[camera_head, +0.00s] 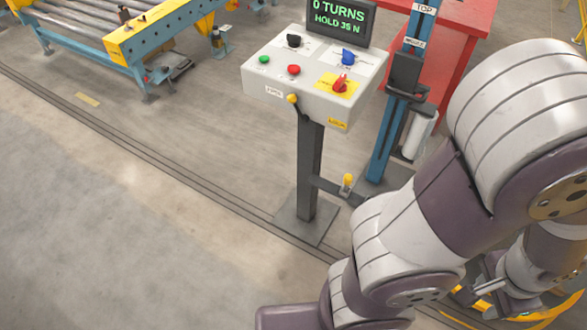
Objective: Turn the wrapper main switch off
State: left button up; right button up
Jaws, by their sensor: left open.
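A pale grey control box (262,80) stands on a dark post. A red rotary switch (340,85) on a yellow plate, at the front right of its top face, looks like the main switch. Its handle points roughly away from me; its markings are too small to read. My left gripper (490,290) shows only partly at the lower right, behind the large arm links. It is open, well below and right of the box and away from the switch. My right gripper is not seen.
The box also carries a black knob (293,41), a blue knob (348,57), a green button (264,60), a red button (294,70) and a yellow-tipped lever (292,98). A display reads "0 TURNS HOLD 35 N".

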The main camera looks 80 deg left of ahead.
aim_at(339, 86)
jog(key=u, duration=2.8)
